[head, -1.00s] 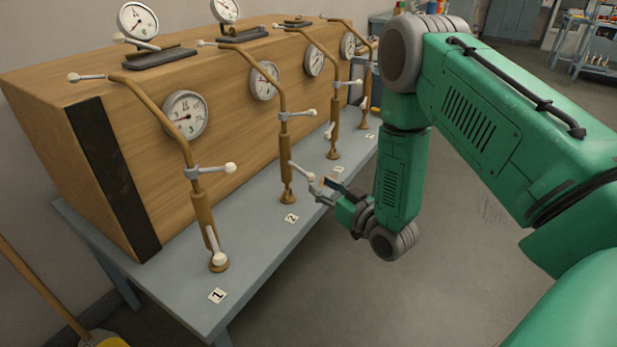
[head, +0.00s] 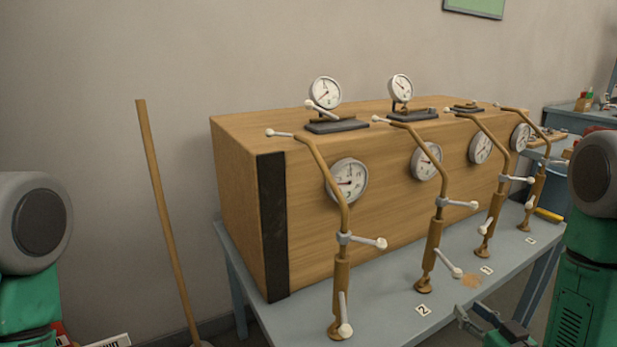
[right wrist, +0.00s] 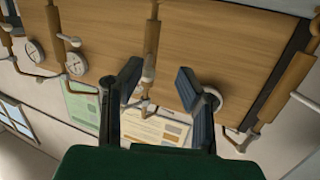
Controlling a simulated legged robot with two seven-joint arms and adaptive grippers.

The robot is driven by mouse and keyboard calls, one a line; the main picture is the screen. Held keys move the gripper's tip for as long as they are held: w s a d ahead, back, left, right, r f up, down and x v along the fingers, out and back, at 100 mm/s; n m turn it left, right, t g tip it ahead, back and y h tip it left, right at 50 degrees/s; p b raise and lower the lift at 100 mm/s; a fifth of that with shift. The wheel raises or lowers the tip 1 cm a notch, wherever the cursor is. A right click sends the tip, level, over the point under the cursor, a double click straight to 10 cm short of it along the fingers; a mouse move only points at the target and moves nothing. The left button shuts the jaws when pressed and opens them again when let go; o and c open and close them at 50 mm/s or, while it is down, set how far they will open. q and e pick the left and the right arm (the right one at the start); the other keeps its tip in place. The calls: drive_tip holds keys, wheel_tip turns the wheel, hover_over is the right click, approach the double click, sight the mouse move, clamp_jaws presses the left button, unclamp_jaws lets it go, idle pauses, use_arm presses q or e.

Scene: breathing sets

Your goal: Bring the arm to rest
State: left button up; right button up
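The breathing sets stand in a row along the front of a wooden cabinet (head: 300,215). Each has a bent brass pipe (head: 333,180) with white-knobbed levers, beside a round gauge (head: 348,181) on the cabinet face. My right gripper (head: 482,316) is low in the head view, in front of the bench and right of the label 2. In the right wrist view its two fingers (right wrist: 158,90) are spread apart with nothing between them.
The grey-blue bench (head: 395,315) carries the cabinet and numbered labels (head: 423,310). Two gauges on stands (head: 325,92) sit on the cabinet top. A wooden broom handle (head: 165,215) leans at the left. A blue bin (head: 557,190) and another bench (head: 580,115) are at the right.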

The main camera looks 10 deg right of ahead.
drive_tip(key=s+a+f+g, duration=0.5)
drive_tip(key=s+a+f, duration=0.1)
drive_tip(key=f, duration=0.2)
drive_tip(key=s+a+f+g, duration=0.1)
drive_tip(key=s+f+g, duration=0.1)
drive_tip(key=s, duration=0.5)
drive_tip(key=s+a+f+g+p, duration=0.1)
drive_tip(key=s+a+f+g, duration=0.1)
drive_tip(key=s+g, duration=0.3)
drive_tip(key=s+a+f+g+h, duration=0.1)
drive_tip(key=s+f+g, duration=0.1)
drive_tip(key=s, duration=0.8)
drive_tip(key=shift+s+a+n+g+p, duration=0.3)
drive_tip(key=shift+s+g+p, duration=0.1)
drive_tip(key=shift+g, duration=0.5)
drive_tip(key=shift+w, duration=0.15)
